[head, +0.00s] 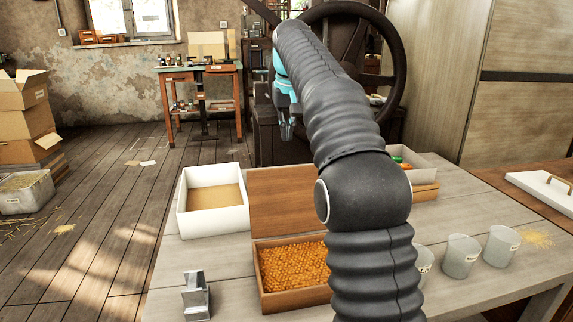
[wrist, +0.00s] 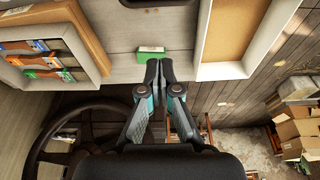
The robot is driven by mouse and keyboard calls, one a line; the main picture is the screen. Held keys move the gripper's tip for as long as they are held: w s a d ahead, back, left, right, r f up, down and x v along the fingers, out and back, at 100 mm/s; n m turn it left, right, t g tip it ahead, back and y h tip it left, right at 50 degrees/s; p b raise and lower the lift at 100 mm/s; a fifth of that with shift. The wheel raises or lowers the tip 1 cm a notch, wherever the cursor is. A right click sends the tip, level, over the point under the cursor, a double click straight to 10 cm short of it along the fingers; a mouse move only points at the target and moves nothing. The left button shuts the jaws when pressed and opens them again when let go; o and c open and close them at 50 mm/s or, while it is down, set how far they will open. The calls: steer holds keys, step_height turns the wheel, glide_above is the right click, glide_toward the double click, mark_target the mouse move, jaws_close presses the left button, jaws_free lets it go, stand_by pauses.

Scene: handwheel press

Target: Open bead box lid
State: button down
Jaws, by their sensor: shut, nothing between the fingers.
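The bead box (head: 262,292) is a brown wooden box full of orange beads, on the near part of the table in the head view. Its wooden lid (head: 282,196) stands raised at the back of the box, so the beads show. My arm hides the right part of both. My gripper (head: 287,138) is beyond the lid and above the table's far edge, apart from the lid. In the wrist view its fingertips (wrist: 158,66) are together with nothing between them. A brown strip at the top of that view may be the lid (wrist: 155,3).
A white tray (head: 184,208) stands left of the lid. A green block (wrist: 151,53) lies near my fingertips in the wrist view. A tray of coloured packets (wrist: 88,50) is beside it. Cups (head: 460,257) stand right, a metal holder (head: 196,296) front left. A large handwheel (head: 398,70) rises behind.

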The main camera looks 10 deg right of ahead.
step_height(320, 180, down, 10)
steer(key=b, duration=0.4)
steer(key=shift+s+r+b, duration=0.2)
steer(key=shift+r+b, duration=0.05)
steer(key=shift+b, duration=0.1)
stand_by(0.5)
